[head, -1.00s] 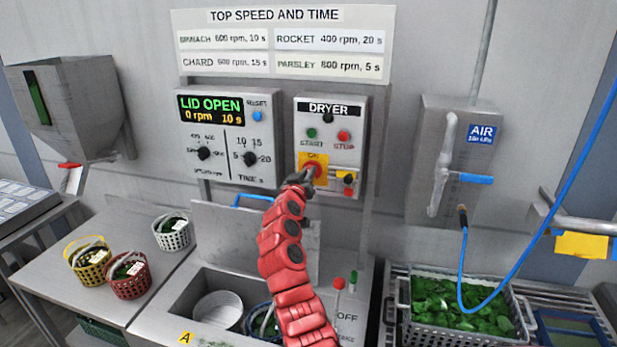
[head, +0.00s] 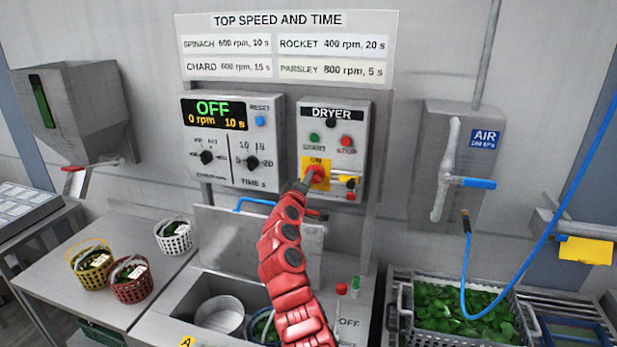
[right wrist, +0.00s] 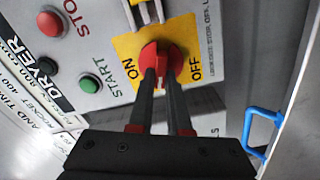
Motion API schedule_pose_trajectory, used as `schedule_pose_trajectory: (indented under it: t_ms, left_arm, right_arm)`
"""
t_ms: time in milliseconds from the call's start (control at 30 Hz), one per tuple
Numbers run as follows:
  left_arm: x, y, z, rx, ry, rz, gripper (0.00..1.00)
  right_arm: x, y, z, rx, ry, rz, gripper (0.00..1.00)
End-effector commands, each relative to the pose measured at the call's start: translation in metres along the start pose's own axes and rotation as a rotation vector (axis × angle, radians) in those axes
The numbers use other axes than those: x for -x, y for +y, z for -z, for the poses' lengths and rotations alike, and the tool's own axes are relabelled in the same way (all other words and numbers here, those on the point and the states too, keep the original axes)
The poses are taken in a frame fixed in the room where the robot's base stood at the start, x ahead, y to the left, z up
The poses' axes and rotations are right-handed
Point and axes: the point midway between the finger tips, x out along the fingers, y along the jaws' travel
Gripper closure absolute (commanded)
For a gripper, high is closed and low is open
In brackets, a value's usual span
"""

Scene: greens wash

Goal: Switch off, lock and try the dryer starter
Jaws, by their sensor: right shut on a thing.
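The dryer starter (head: 357,130) is a grey wall box labelled DRYER. It has a green START button (head: 314,138), a red STOP button (head: 346,142) and a red rotary handle (head: 317,174) on a yellow plate. My right gripper (right wrist: 162,68) is shut on the handle, which lies between the ON and OFF labels in the right wrist view. Its exact angle is partly hidden by the fingers. A small yellow and dark item, perhaps a padlock (head: 348,181), sits right of the plate with red below it. The dryer's panel display (head: 213,113) reads OFF, 0 rpm, 10 s. My left gripper is not in view.
Below is the dryer's open lid with a blue handle (head: 255,202). Small baskets (head: 131,291) stand on the left bench. A crate of greens (head: 400,318) stands at the right under the AIR box (head: 450,150) and its blue hose (head: 466,270).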

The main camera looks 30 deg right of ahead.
Motion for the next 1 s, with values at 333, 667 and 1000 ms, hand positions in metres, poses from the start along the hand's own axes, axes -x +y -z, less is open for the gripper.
schedule_pose_trajectory:
  t_ms: [333, 667, 1000]
  left_arm:
    - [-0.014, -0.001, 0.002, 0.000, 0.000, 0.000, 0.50]
    - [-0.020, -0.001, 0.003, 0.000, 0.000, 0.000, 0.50]
    - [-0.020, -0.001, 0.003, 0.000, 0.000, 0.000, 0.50]
  right_arm:
    - [0.001, -0.003, 0.000, 0.256, -0.002, 0.004, 1.00]
    - [0.000, -0.006, -0.002, 0.374, -0.004, 0.005, 1.00]
    - [0.000, -0.006, -0.003, 0.395, -0.004, 0.004, 1.00]
